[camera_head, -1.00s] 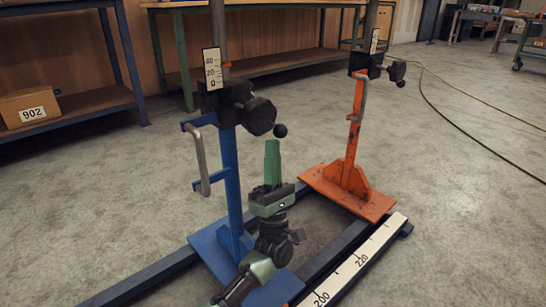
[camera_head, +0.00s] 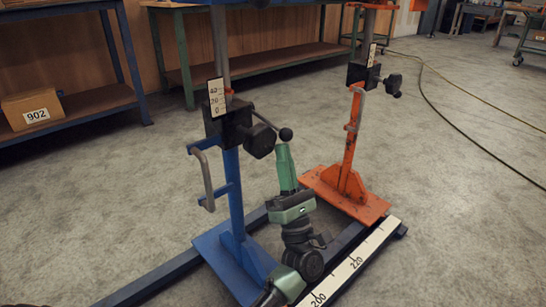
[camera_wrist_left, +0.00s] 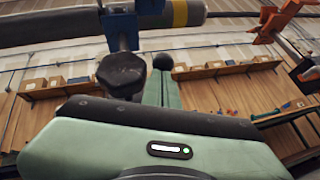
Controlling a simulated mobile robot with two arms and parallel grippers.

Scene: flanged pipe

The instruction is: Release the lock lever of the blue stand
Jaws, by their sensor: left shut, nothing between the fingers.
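The blue stand (camera_head: 232,185) is upright on its blue base. Its black clamp (camera_head: 235,128) carries a dark knob (camera_head: 261,142) and a lock lever (camera_head: 267,122), a thin rod sloping down right to a black ball (camera_head: 286,134). In the left wrist view the ball (camera_wrist_left: 163,61) is just beyond my fingertips, right of the knob (camera_wrist_left: 122,77). My left gripper (camera_head: 284,150) points up with its green fingers shut and empty, directly under the ball. I cannot tell whether the tips touch it. My right gripper is not in view.
An orange stand (camera_head: 350,145) with its own clamp is to the right. A rail with a scale strip (camera_head: 355,262) runs along the floor in front. A bent grey handle (camera_head: 205,180) sticks out left of the blue stand. Benches line the back wall.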

